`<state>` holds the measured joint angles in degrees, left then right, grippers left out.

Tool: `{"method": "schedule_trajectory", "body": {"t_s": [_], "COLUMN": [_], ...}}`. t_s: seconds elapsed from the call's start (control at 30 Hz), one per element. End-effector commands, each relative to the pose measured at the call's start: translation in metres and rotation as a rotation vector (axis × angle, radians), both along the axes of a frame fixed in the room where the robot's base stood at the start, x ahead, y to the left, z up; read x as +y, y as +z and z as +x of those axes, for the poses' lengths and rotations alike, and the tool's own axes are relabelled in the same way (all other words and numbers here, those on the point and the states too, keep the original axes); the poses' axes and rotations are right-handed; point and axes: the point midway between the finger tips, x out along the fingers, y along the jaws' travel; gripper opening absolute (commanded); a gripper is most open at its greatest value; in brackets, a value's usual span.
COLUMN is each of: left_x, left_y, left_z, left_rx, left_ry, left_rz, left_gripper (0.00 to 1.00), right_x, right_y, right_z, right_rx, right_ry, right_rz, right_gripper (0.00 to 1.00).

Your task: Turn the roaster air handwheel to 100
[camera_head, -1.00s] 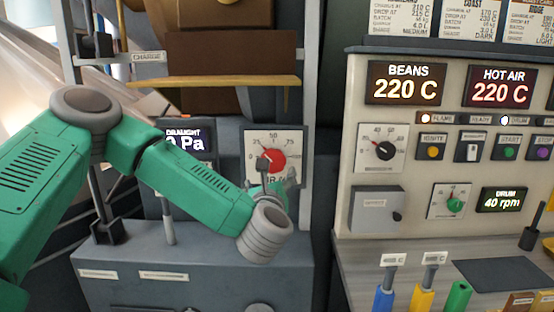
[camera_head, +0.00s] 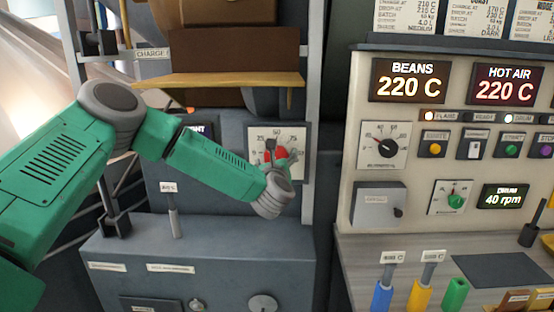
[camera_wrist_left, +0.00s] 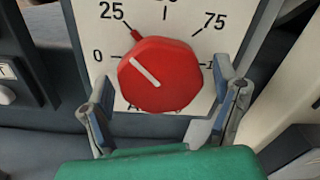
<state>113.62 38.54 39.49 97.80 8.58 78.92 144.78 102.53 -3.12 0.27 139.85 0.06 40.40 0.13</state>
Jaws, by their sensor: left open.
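The roaster air handwheel is a red knob (camera_wrist_left: 160,75) on a white dial plate (camera_wrist_left: 215,12) marked 0, 25, 75 and more. Its white line points up and left, between 0 and 25, and a small red marker sits near 25. In the head view the handwheel (camera_head: 282,153) is partly hidden by my left gripper. My left gripper (camera_wrist_left: 163,84) is open, with one finger on each side of the handwheel's lower half. I cannot tell whether the fingers touch it. My right gripper is not in view.
A wooden shelf (camera_head: 230,80) juts out above the dial. An upright lever (camera_head: 173,215) stands on the grey cabinet (camera_head: 200,247) below my left forearm. A cream control panel (camera_head: 415,160) with displays and knobs stands to the right.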

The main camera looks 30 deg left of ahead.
Motion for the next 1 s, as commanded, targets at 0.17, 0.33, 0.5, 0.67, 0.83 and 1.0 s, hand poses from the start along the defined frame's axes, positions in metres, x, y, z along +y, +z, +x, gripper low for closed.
{"method": "schedule_trajectory", "body": {"t_s": [0.17, 0.33, 0.5, 0.67, 0.83, 1.0], "left_x": [0.0, 0.0, 0.001, 0.001, 0.002, 0.002], "left_y": [0.0, 0.0, -0.001, -0.002, -0.003, -0.003], "left_z": [0.0, 0.0, 0.0, -0.001, -0.001, -0.001], "left_rx": [0.0, 0.001, 0.009, 0.037, 0.095, 0.175], "left_ry": [0.0, 0.001, 0.002, 0.002, 0.003, 0.002], "left_rz": [0.0, 0.001, 0.014, 0.062, 0.156, 0.286], "left_gripper": [0.4, 0.31, 0.32, 0.32, 0.32, 0.32], "right_x": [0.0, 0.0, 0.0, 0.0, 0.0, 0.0], "right_y": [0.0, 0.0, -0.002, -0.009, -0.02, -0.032], "right_z": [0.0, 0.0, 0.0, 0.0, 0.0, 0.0], "right_rx": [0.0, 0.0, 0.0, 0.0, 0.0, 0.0], "right_ry": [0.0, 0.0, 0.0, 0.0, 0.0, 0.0], "right_rz": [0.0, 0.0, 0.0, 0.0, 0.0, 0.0], "right_gripper": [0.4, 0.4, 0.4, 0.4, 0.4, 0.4]}}
